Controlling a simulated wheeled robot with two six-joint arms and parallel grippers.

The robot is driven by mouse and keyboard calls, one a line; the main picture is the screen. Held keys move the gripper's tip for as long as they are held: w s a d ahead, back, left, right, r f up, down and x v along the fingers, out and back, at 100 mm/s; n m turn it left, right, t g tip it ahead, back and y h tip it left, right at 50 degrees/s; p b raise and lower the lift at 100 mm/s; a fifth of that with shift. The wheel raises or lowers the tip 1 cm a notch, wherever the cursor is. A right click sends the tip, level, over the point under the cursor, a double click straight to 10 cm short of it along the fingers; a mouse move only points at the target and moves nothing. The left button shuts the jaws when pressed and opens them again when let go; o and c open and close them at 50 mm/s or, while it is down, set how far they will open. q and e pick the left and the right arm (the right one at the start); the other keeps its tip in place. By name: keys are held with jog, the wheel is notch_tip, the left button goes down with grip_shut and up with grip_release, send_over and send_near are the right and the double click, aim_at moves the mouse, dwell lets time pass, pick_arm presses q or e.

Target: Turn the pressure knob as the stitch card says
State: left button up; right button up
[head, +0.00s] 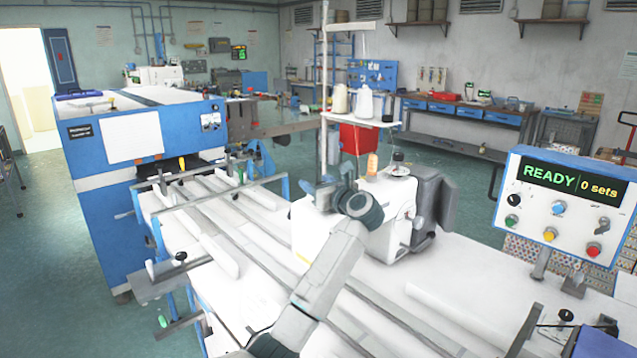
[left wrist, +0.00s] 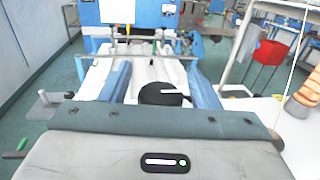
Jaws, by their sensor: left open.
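A white sewing machine (head: 392,225) stands on the white table. A dark knob (head: 398,157) sits on its top, beside an orange thread spool (head: 372,167). In the left wrist view, a round black knob (left wrist: 162,94) with a white mark lies just beyond my grey gripper housing, its near edge hidden; I cannot tell if it is the pressure knob. My left gripper (head: 333,188) is open at the machine's left part, partly hidden by my wrist. A control panel (head: 535,215) at right reads "READY" and "0 sets". I see no legible stitch card.
A large blue and white machine (head: 140,125) stands at the left, with long white rails running from it. A thread stand with white cones (head: 364,102) rises behind the sewing machine. A red bin (head: 356,138) stands beyond. The white tabletop right of the sewing machine is largely clear.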

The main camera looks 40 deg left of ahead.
pick_arm(q)
jog(key=shift+c, duration=0.3)
